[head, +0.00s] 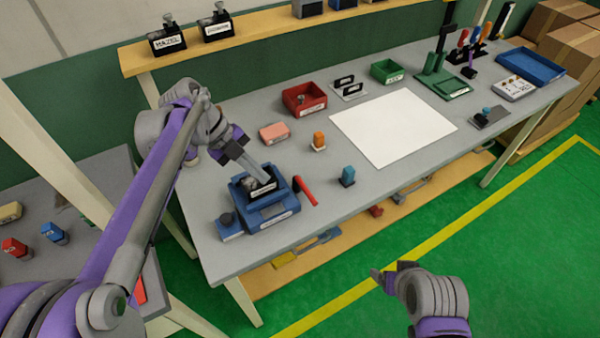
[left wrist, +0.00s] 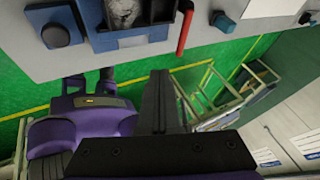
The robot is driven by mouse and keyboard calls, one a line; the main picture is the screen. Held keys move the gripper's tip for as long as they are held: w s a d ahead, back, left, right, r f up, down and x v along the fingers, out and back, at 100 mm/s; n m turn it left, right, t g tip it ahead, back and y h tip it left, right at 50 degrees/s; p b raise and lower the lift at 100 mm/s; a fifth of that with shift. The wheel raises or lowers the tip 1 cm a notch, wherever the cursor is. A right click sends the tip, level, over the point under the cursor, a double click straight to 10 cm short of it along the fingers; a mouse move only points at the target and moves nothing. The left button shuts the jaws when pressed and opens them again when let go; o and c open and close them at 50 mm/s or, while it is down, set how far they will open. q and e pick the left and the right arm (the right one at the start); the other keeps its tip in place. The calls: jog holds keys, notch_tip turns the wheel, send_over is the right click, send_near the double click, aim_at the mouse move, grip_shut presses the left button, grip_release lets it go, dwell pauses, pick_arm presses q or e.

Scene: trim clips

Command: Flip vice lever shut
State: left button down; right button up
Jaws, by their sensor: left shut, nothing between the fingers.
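The blue vice (head: 262,205) sits at the near left end of the grey workbench, with a dark labelled piece (head: 264,192) in its middle. Its red lever (head: 305,190) sticks out on the right side of the vice. In the left wrist view the red lever (left wrist: 185,28) shows at the top, beside the blue vice body (left wrist: 130,38). My left gripper (head: 262,176) is shut and empty, its fingers above the vice; contact cannot be told. In the wrist view its dark fingers (left wrist: 160,100) are together. My right gripper (head: 390,272) is over the green floor, clear of the bench.
A blue peg block (head: 347,177) and an orange one (head: 318,141) stand right of the vice. A pink block (head: 274,132), red bin (head: 304,99) and white sheet (head: 393,127) lie farther back. A raised wooden shelf (head: 270,33) runs behind the bench.

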pick_arm(q)
jog(key=shift+s+r, duration=0.1)
jog(key=shift+s, duration=0.15)
jog(key=x, duration=1)
jog(key=shift+d, duration=0.1)
jog(key=w+d, duration=0.2)
jog(key=shift+d+f, duration=0.3)
jog(key=shift+w+d+f, duration=0.1)
jog(key=shift+w+d, duration=0.1)
